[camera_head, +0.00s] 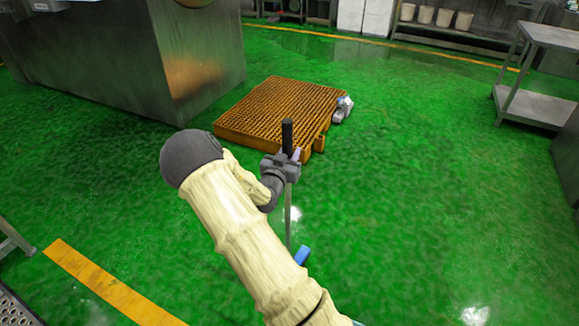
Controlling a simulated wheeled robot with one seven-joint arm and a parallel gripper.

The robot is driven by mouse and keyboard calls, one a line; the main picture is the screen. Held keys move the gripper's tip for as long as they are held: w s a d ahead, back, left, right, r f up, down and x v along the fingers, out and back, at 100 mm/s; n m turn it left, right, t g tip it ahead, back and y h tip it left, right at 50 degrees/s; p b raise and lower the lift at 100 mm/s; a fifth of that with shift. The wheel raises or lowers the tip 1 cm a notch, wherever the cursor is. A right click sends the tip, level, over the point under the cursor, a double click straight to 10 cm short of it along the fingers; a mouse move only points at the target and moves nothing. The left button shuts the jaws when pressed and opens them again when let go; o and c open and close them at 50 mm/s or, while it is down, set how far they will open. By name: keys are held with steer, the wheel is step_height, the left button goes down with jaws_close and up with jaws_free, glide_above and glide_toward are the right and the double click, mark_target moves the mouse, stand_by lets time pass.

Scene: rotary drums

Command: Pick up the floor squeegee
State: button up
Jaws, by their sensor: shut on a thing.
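The floor squeegee (288,213) stands nearly upright in front of me. It has a black grip at the top, a thin grey pole and a blue part (302,255) low down near the floor. My gripper (287,163) is shut on the pole just below the black grip. My arm in its cream cover comes up from the bottom and hides part of the squeegee's lower end. I cannot tell whether the blue head touches the floor.
An orange slatted platform (275,107) lies on the green floor beyond my gripper, with a small grey-white object (343,108) at its right edge. A large steel cabinet (190,60) stands at upper left. A steel cart (535,105) stands at right. Open floor lies between.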

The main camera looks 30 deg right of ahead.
mark_target(284, 135)
step_height(284, 135, up, 6)
steer(key=shift+p, duration=0.35)
steer(key=shift+a+r, duration=0.1)
stand_by(0.3)
steer(key=a+p, duration=0.1)
steer(key=p, duration=0.1)
steer(key=r+p, duration=0.1)
steer(key=shift+a+n+t+y+p, duration=0.3)
steer(key=shift+a+t+p, duration=0.05)
steer(key=shift+t, duration=0.05)
steer(key=s+a+r+n+t+y+p, duration=0.2)
steer(key=s+a+r+n+y+p, duration=0.2)
steer(key=p, duration=1.3)
steer(key=s+a+r+n+t+y+p, duration=0.3)
steer(key=s+a+y+p, duration=0.5)
steer(key=a+p, duration=0.5)
steer(key=s+r+n+p, duration=0.1)
steer(key=p, duration=0.3)
steer(key=shift+n+y+p, duration=0.3)
steer(key=shift+n, duration=0.1)
steer(key=shift+r, duration=0.1)
